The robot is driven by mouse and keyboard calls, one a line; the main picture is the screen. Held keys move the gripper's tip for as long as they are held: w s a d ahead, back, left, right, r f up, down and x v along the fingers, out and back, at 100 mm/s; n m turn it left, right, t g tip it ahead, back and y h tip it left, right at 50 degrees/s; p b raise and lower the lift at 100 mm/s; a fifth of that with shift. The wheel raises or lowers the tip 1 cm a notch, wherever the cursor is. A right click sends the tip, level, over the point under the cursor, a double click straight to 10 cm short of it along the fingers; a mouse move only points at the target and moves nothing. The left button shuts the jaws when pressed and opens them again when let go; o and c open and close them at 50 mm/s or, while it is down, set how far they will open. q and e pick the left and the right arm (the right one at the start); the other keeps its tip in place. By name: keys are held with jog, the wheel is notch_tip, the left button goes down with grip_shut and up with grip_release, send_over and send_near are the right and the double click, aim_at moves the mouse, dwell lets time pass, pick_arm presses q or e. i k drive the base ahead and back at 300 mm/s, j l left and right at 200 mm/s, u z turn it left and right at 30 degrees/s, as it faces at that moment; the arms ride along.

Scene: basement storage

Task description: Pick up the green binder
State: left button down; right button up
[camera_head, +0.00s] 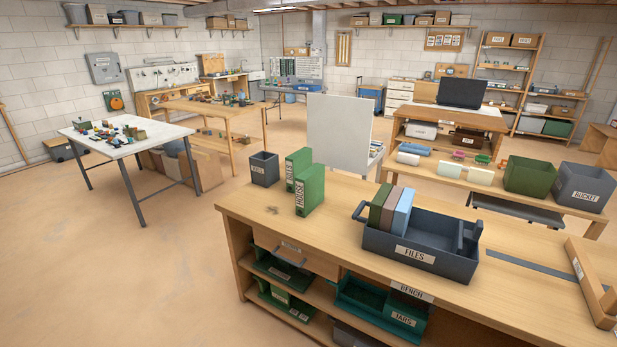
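A green binder (314,188) stands upright on the wooden bench (340,249), near its back left, with a white spine label that reads HOUSE. A second green binder (299,162) stands just behind it, partly hidden by it. A dark grey tote (385,245) labelled FILES stands to the right on the same bench. It holds a green binder (380,207), a brown binder (391,208) and a light blue binder (404,211) upright side by side. Neither of my grippers shows in this view.
A dark grey bin (264,168) stands left of the HOUSE binder at the bench's edge. A wooden frame (597,285) lies at the bench's right end. The bench top in front of the binders is clear. Open floor lies to the left.

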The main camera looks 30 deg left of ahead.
aim_at(297, 162)
jog(key=i+j+z, duration=0.1)
jog(key=j+z, duration=0.85)
jog(key=j, duration=0.2)
